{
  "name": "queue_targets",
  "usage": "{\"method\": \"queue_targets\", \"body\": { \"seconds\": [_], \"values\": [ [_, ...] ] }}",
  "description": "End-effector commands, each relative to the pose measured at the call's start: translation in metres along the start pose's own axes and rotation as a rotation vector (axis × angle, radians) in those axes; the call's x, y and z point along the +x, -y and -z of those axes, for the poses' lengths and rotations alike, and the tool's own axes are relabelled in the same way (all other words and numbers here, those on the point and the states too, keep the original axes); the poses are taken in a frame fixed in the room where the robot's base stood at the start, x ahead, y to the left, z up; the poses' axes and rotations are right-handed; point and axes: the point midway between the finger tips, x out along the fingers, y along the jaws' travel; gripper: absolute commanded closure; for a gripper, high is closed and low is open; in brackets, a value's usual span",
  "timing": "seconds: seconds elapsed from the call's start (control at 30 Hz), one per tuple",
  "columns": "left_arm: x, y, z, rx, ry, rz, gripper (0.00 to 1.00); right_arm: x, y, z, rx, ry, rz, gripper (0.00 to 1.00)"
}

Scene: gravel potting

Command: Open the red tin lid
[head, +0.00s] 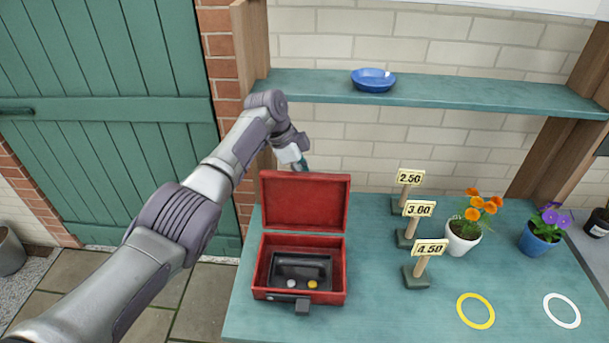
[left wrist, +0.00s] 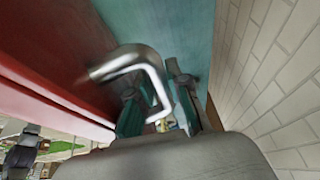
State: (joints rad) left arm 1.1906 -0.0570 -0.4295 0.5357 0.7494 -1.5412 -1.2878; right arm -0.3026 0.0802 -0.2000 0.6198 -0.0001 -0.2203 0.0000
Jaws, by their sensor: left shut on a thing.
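The red tin (head: 343,270) stands on the teal table with its lid (head: 305,203) raised upright at the back. Inside is a dark tray (head: 268,278) with a dark bar and small yellow and pale discs. My left gripper (head: 301,165) is at the top back edge of the raised lid, its tips partly hidden. In the left wrist view, my left gripper (left wrist: 162,112) is shut on a bent silver handle (left wrist: 135,56) beside the red lid (left wrist: 55,60). My right gripper is not in view.
Price signs (head: 417,209) stand right of the tin. Potted orange flowers (head: 464,232) and purple flowers (head: 540,232) are farther right. Yellow (head: 475,297) and white rings (head: 562,296) mark the table. A shelf (head: 460,90) with a blue bowl (head: 373,80) is above.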

Motion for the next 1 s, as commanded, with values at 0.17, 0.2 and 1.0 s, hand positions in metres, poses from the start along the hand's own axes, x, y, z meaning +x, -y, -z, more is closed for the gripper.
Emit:
{"method": "queue_targets", "body": {
  "seconds": [0.17, 0.2, 1.0],
  "values": [
    [0.007, 0.002, -0.006, -0.008, 0.006, 0.011, 0.71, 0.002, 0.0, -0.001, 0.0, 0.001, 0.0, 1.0],
    [0.007, 0.002, -0.006, -0.008, 0.006, 0.011, 0.71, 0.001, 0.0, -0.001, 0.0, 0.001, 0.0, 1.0],
    [-0.021, 0.003, -0.001, -0.001, -0.001, 0.019, 0.71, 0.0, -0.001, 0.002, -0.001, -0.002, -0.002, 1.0]
  ]
}}
